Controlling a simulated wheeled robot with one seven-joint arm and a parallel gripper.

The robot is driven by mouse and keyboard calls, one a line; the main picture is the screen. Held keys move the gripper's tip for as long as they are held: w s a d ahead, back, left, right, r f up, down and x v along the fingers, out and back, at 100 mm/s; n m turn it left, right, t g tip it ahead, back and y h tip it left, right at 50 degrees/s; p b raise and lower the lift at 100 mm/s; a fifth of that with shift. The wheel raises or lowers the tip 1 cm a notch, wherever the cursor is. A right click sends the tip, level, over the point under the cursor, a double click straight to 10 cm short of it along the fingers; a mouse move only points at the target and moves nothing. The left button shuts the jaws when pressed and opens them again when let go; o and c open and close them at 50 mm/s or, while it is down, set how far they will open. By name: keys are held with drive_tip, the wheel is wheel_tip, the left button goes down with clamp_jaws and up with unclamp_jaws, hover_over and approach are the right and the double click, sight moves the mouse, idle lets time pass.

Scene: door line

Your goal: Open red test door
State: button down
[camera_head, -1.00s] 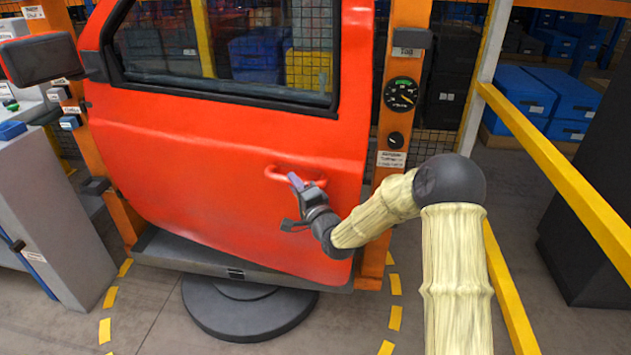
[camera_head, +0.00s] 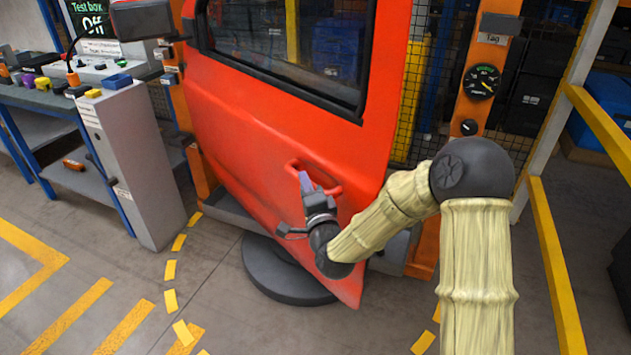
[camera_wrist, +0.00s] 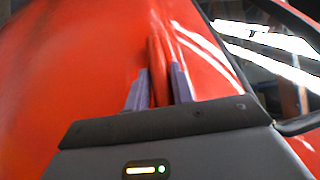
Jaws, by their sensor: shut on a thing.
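The red test door (camera_head: 250,140) stands in an orange frame, its handle side swung out from the right post toward me. The red door handle (camera_head: 325,180) is on its right part. My gripper (camera_head: 306,185) is at the handle. In the wrist view, the purple fingers of my gripper (camera_wrist: 157,88) are on both sides of the red handle (camera_wrist: 158,60) and shut on it. The fingers hide part of the handle in the head view.
A grey cabinet (camera_head: 140,165) and a workbench (camera_head: 40,100) with several small items stand at the left. An orange post with a gauge (camera_head: 482,82) and a yellow rail (camera_head: 555,270) are at the right. The floor in front, with yellow markings, is clear.

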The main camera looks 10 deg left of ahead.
drive_tip(key=shift+s+a, duration=0.1)
drive_tip(key=shift+s, duration=0.1)
drive_tip(key=c, duration=1.3)
unclamp_jaws()
drive_tip(key=shift+r, duration=0.1)
drive_tip(key=shift+o, duration=0.2)
